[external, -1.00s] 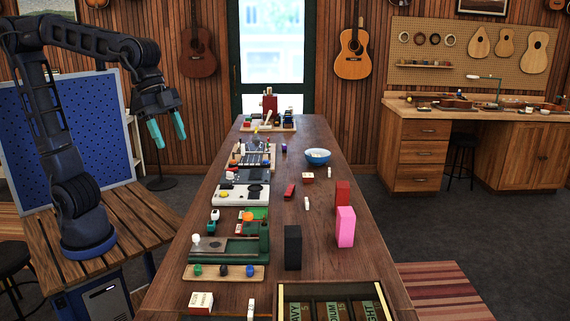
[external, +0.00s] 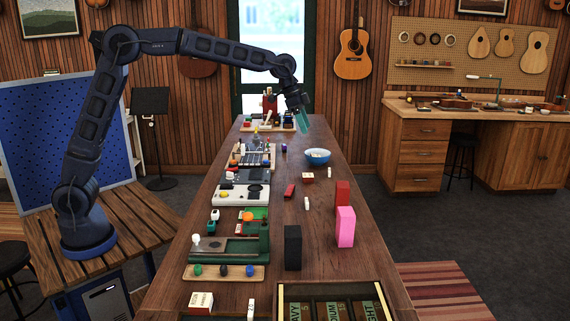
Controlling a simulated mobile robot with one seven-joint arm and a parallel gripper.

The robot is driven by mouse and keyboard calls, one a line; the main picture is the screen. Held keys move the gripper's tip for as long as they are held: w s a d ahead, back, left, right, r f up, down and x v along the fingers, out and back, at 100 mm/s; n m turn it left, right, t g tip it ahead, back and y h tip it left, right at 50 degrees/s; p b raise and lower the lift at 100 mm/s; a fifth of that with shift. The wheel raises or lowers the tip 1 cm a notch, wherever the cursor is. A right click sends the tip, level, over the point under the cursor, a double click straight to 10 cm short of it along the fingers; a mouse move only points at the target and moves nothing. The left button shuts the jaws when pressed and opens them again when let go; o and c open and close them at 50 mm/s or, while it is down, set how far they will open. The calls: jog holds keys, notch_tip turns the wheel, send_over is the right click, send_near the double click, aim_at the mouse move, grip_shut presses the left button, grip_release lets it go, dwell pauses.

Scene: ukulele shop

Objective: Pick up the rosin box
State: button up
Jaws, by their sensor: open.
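My gripper (external: 305,122) is raised above the far part of the long wooden table, its teal fingers pointing down, open and empty. Behind it in the picture is the bright door. No label clearly readable as rosin shows, so I cannot tell for sure which item is the rosin box. A small dark red box (external: 290,191) lies at mid-table.
Tall red (external: 342,192), pink (external: 345,228) and black (external: 293,248) blocks stand on the right half of the table (external: 262,292). A compartment tray (external: 334,289) is at the near end. Trays and small parts line the left side.

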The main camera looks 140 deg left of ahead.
jog(key=s+a+f+n, duration=0.1)
jog(key=s+a+f, duration=0.4)
jog(key=a, duration=0.4)
jog(key=s+a+f, duration=0.3)
jog(key=s+a, duration=0.4)
jog(key=a, duration=0.2)
jog(key=n, duration=0.2)
send_near(314, 155)
jog(key=shift+y, duration=0.4)
jog(key=x, duration=0.8)
jog(key=shift+w+d+f, duration=0.1)
jog(key=shift+d+f, duration=0.05)
jog(key=shift+f, duration=0.25)
jog(key=shift+c, duration=0.2)
jog(key=c, duration=0.8)
jog(key=shift+r, duration=0.1)
